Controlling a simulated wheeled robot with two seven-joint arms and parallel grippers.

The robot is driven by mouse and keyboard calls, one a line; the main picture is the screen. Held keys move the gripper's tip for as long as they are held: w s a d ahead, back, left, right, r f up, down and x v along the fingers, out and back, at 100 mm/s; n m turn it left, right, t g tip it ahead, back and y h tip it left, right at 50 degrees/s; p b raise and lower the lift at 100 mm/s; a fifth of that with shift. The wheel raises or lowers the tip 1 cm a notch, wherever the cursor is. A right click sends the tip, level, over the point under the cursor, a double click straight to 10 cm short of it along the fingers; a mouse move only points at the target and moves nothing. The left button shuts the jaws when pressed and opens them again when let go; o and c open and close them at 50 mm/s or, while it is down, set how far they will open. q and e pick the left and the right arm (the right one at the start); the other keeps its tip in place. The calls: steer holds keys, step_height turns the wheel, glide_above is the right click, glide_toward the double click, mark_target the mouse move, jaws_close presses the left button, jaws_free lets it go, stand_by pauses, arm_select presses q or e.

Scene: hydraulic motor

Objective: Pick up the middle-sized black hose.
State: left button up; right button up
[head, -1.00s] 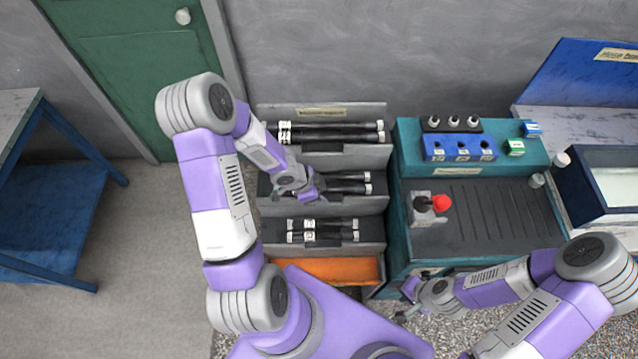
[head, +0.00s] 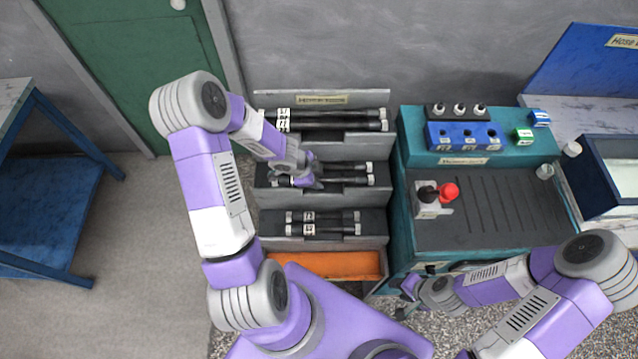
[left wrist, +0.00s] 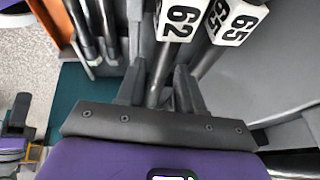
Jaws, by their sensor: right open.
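Two middle-length black hoses with silver ends lie on the middle shelf of the rack. The nearer hose (head: 358,181) and the farther hose (head: 352,167) are partly covered by my left gripper (head: 308,177) at their left ends. In the left wrist view, a hose with a white "62" label (left wrist: 180,18) runs between the spread fingers of my left gripper (left wrist: 160,74), with a gap visible beside it. A second hose with a "65" label (left wrist: 238,22) lies to the right, outside the fingers. My right gripper (head: 406,300) is open and empty, low beside the teal bench.
Longer hoses (head: 335,120) lie on the top shelf and shorter hoses (head: 325,223) on the bottom shelf. An orange tray (head: 325,265) is below. The teal bench (head: 408,130) with a red-knobbed lever (head: 449,192) stands to the right. Shelf lips and dividers are close around my left gripper.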

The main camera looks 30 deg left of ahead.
arm_select(q)
steer(key=shift+w+d+f, duration=0.1)
steer(key=shift+w+f, duration=0.05)
steer(key=shift+f, duration=0.2)
jaws_close()
steer(key=shift+r, duration=0.1)
steer(key=shift+r, duration=0.1)
